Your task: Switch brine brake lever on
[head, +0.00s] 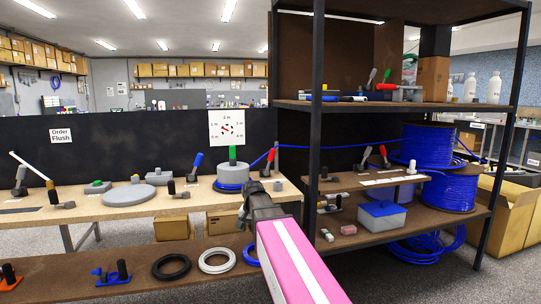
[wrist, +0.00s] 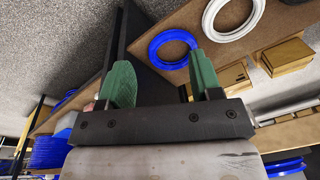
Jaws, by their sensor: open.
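No label that reads "brine" is legible, so I cannot tell which lever is the brine brake lever. In the head view a blue-handled lever (head: 197,162) and a red-handled lever (head: 269,159) stand tilted on the long bench. Another red-handled lever (head: 384,155) and a dark-handled lever (head: 365,158) stand on the rack's middle shelf. My gripper (wrist: 160,75) is open, with two green fingers apart and nothing between them in the wrist view. In the head view my arm reaches over the bench's right end, and its fingers are not clear.
A round grey reel (head: 232,174) with blue tubing stands on the bench (head: 110,210). Big blue reels (head: 427,145) and a blue-lidded box (head: 381,215) fill the rack at right. A rack post (head: 316,100) rises beside my arm. Black, white and blue coils lie on the low shelf.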

